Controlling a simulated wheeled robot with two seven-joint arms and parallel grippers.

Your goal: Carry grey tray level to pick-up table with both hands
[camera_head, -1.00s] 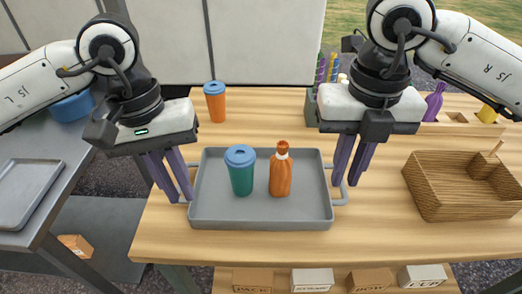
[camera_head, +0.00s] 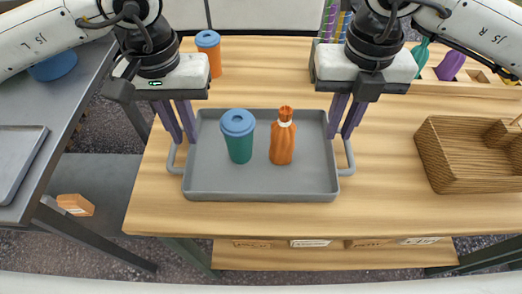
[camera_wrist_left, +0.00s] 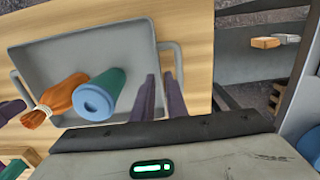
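The grey tray (camera_head: 262,190) lies flat on the wooden table (camera_head: 390,200). On it stand a teal cup with a blue lid (camera_head: 239,145) and an orange bottle (camera_head: 283,142), both upright; in the left wrist view they show near the tray's handle side. My left gripper (camera_head: 183,140) is open, its fingers apart above the far end of the tray's left handle (camera_head: 172,160). My right gripper (camera_head: 338,137) is open by the far end of the right handle (camera_head: 347,160). Whether the fingertips touch the handles cannot be told. The left fingers (camera_wrist_left: 160,98) also show apart in the left wrist view.
An orange cup with a blue lid (camera_head: 208,52) stands behind the tray. A wicker basket (camera_head: 450,165) stands at the right. A grey metal table (camera_head: 60,110) with another tray (camera_head: 15,165) and a blue bowl (camera_head: 53,68) is at the left. Table in front of the tray is clear.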

